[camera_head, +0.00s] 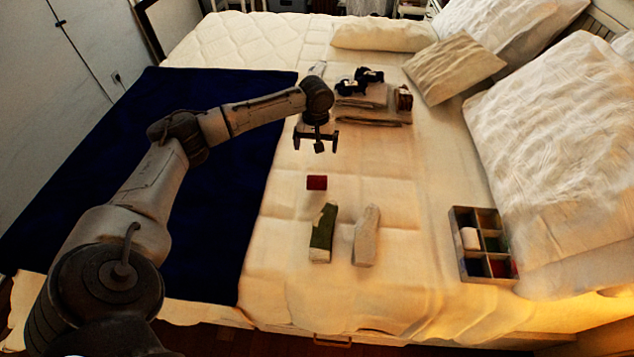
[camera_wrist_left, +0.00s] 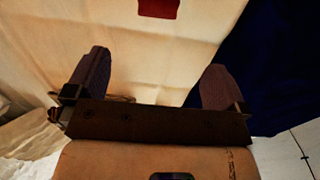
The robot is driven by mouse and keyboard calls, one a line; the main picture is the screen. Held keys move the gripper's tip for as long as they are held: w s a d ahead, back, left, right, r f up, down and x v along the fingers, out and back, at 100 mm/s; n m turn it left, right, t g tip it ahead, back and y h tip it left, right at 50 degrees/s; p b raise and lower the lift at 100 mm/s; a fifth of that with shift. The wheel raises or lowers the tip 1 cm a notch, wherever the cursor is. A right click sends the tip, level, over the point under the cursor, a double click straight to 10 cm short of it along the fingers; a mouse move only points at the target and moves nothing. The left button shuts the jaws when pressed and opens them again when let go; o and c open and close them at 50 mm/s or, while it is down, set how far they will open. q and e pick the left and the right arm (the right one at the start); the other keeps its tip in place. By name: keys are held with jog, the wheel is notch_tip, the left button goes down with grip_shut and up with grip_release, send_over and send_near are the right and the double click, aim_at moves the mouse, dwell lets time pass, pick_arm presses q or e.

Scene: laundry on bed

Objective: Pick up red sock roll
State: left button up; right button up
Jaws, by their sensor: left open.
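The red sock roll (camera_head: 317,182) lies on the cream bed cover, right of the dark blue blanket. In the left wrist view the red sock roll (camera_wrist_left: 158,8) shows at the top edge, partly cut off. My left gripper (camera_head: 316,147) is above the bed, farther back than the roll, apart from it. In the left wrist view its two fingers (camera_wrist_left: 153,82) are wide apart with nothing between them. My right gripper is in neither view.
A green sock (camera_head: 322,233) and a grey sock (camera_head: 366,235) lie nearer than the roll. A divided box (camera_head: 461,245) holding several rolls stands at right. Folded clothes (camera_head: 372,117) lie behind, right of my gripper. A dark blue blanket (camera_head: 215,235) covers the left.

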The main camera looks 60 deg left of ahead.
pick_arm(q)
jog(key=b, duration=0.2)
send_over(317, 175)
jog(key=shift+n, duration=0.3)
jog(key=f, duration=0.8)
jog(key=shift+s+d+f, duration=0.15)
jog(key=shift+s+f, duration=0.05)
jog(key=shift+f, duration=0.15)
jog(key=f, duration=0.1)
jog(key=f+b, duration=0.2)
jog(key=f, duration=0.1)
jog(key=shift+w+a+f, duration=0.1)
jog(key=shift+w+a, duration=0.1)
jog(key=shift+w, duration=0.05)
jog(key=shift+f, duration=0.5)
jog(key=c, duration=1)
jog(key=shift+r, duration=0.2)
